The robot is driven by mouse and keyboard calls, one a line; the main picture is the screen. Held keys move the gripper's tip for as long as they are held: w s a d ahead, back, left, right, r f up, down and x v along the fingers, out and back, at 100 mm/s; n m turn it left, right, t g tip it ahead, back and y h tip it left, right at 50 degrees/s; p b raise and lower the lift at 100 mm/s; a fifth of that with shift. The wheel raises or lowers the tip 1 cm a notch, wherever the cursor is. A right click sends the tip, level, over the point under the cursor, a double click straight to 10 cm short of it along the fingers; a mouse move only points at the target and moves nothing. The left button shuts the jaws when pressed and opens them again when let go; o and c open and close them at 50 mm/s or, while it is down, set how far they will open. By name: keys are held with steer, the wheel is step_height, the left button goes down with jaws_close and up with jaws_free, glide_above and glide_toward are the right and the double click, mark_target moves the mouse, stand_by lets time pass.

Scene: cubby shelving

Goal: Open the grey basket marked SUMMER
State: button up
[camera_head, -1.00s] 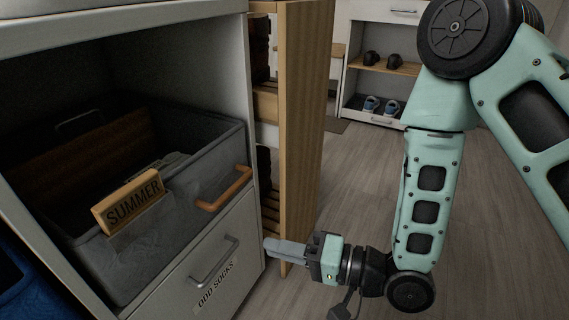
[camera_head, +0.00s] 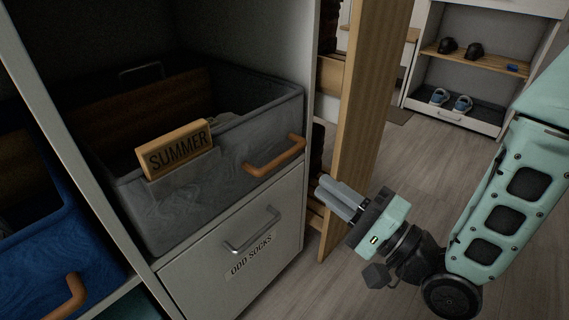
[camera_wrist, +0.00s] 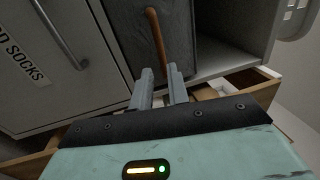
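The grey basket (camera_head: 230,155) sits in a white cubby, with a wooden SUMMER tag (camera_head: 175,149) on its front rim. Its orange-brown handle (camera_head: 275,157) is on the front, right of the tag. In the wrist view the grey front (camera_wrist: 130,35) and handle (camera_wrist: 157,42) lie ahead of the fingers. My gripper (camera_head: 340,197) is to the right of and below the handle, apart from it, with its fingers pointing up and left. In the wrist view my gripper (camera_wrist: 160,84) shows two separated fingers with nothing between them; the handle lines up with the gap.
A white ODD SOCKS drawer (camera_head: 245,255) with a metal handle (camera_head: 252,231) is under the basket. A blue basket (camera_head: 60,255) is at the left. A wooden panel (camera_head: 365,120) stands upright close beyond my gripper. A shoe shelf (camera_head: 485,60) is at the back; the floor between is clear.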

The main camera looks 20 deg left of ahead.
mark_target(287, 159)
steer(key=p+x, duration=0.1)
steer(key=x, duration=0.9)
steer(key=shift+w+a, duration=0.15)
steer(key=shift+a, duration=0.1)
jaws_close()
